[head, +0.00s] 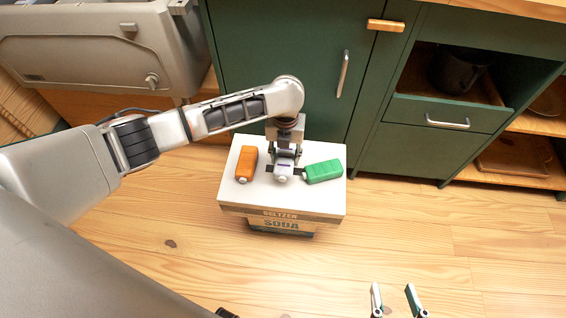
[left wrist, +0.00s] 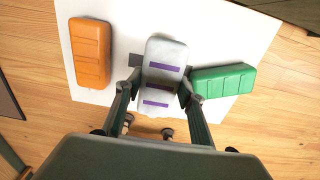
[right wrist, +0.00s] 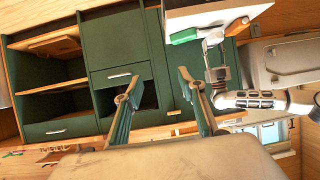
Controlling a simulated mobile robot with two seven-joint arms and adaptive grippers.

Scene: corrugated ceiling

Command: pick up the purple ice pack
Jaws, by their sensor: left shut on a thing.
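A pale grey-white ice pack with purple bands (left wrist: 165,55) stands out between the orange and green packs in the left wrist view. It also shows, partly hidden by my arm, in the head view (head: 284,169). My left gripper (left wrist: 160,88) is shut on it, one finger on each side. In the head view my left gripper (head: 284,160) points down over the white box top. Whether the pack touches the top I cannot tell. My right gripper (head: 394,291) is open and empty, low in the head view, away from the box.
An orange pack (head: 246,163) lies left and a green pack (head: 323,171) right on the white top (head: 232,192) of a seltzer and soda box (head: 282,224). Green cabinets (head: 430,150) stand behind. The wooden floor (head: 420,225) in front is clear.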

